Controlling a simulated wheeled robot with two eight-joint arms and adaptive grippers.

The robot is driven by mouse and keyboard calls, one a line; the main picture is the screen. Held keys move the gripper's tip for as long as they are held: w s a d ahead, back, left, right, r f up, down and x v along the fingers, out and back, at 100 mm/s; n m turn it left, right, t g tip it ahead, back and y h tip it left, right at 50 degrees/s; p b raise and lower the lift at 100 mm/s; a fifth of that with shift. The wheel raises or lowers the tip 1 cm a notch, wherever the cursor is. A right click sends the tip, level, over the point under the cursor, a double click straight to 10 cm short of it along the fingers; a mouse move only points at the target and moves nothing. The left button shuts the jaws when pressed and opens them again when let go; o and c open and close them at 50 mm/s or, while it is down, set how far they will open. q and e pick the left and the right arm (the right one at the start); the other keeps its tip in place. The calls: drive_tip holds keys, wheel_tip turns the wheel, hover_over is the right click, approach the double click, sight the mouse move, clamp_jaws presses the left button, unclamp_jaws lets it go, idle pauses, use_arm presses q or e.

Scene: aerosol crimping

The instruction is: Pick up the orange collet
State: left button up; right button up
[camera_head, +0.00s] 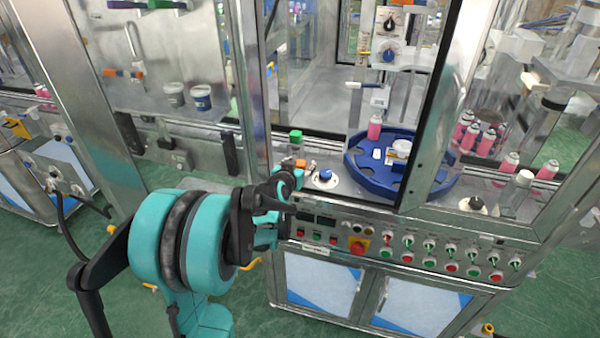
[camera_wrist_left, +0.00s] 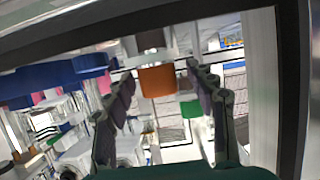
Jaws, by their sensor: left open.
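The orange collet (camera_head: 300,163) is a small orange piece at the left end of the machine's ledge, just beyond my left gripper (camera_head: 288,181). In the left wrist view the orange collet (camera_wrist_left: 157,81) shows as an orange block between the two dark fingers of my left gripper (camera_wrist_left: 160,80). The fingers are spread apart with visible gaps on both sides of it, and nothing is held. The gripper partly hides the ledge around the collet in the head view. My right gripper is in neither view.
A blue rotary table (camera_head: 370,178) carries a pink can (camera_head: 375,127). The control panel (camera_head: 400,243) lies below, and a metal post (camera_head: 248,80) rises nearby.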

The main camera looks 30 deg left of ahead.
sight(300, 162)
use_arm(q)
clamp_jaws()
drive_tip(key=shift+r, duration=0.1)
drive_tip(key=shift+r+p, duration=0.4)
drive_tip(key=shift+r, duration=0.25)
wheel_tip(300, 162, up, 3)
drive_tip(key=shift+f+p, duration=0.1)
drive_tip(key=shift+p, duration=0.7)
drive_tip(key=d+r+p, duration=0.3)
drive_tip(key=d+r, duration=0.3)
drive_tip(key=d, duration=0.5)
drive_tip(key=shift+s+d+r+p, duration=0.2)
drive_tip(key=shift+d+r+p, duration=0.1)
drive_tip(key=shift+d+r, duration=0.1)
